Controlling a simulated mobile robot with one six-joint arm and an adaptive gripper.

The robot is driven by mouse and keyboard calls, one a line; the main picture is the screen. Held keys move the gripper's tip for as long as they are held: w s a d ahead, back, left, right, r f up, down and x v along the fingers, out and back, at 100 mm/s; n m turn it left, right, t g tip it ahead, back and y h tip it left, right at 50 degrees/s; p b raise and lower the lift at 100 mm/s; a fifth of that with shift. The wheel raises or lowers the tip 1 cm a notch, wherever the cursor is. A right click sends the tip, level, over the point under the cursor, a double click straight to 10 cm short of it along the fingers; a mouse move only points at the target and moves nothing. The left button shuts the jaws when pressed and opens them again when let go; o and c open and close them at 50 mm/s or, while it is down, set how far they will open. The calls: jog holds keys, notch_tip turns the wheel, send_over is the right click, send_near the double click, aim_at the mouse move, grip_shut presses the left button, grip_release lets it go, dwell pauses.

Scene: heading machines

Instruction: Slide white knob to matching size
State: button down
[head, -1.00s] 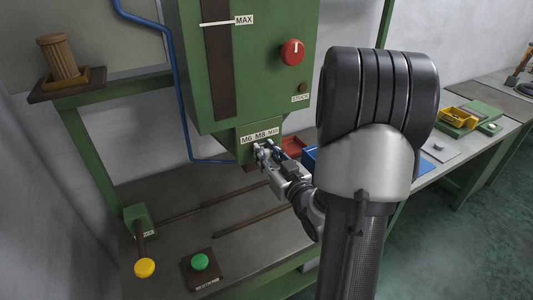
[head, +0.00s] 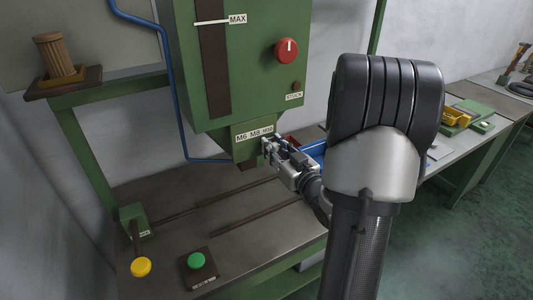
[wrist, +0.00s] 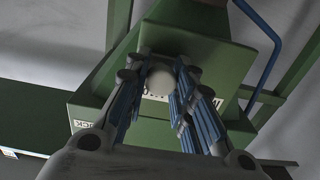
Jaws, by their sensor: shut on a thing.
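The green machine head (head: 225,70) has a lower block with a label plate (head: 254,133) reading M6, M8 and what looks like M10. My gripper (head: 267,147) is at the block's front, just below the rightmost label. In the wrist view the round white knob (wrist: 159,80) lies between the two fingers of my gripper (wrist: 156,90), which are shut on it. The knob is hidden behind the fingers in the head view. In the wrist view the fingers partly cover the labels. I cannot see a sign of the matching size.
A red dial (head: 287,51) and a STOCK label (head: 294,96) are on the machine's front. A green button (head: 196,260) and a yellow-knobbed lever (head: 141,267) stand on the bench below. A blue pipe (head: 173,80) runs along the machine's left side.

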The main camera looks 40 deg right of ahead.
jog(key=shift+d+r, duration=0.1)
jog(key=c, duration=1.4)
grip_release()
jog(key=shift+d, duration=0.25)
jog(key=shift+c, duration=0.2)
jog(key=shift+o, duration=0.5)
jog(key=shift+a, duration=0.1)
jog(key=shift+s, duration=0.1)
jog(key=v, duration=0.7)
jog(key=shift+s+a, duration=0.1)
jog(key=shift+a, duration=0.05)
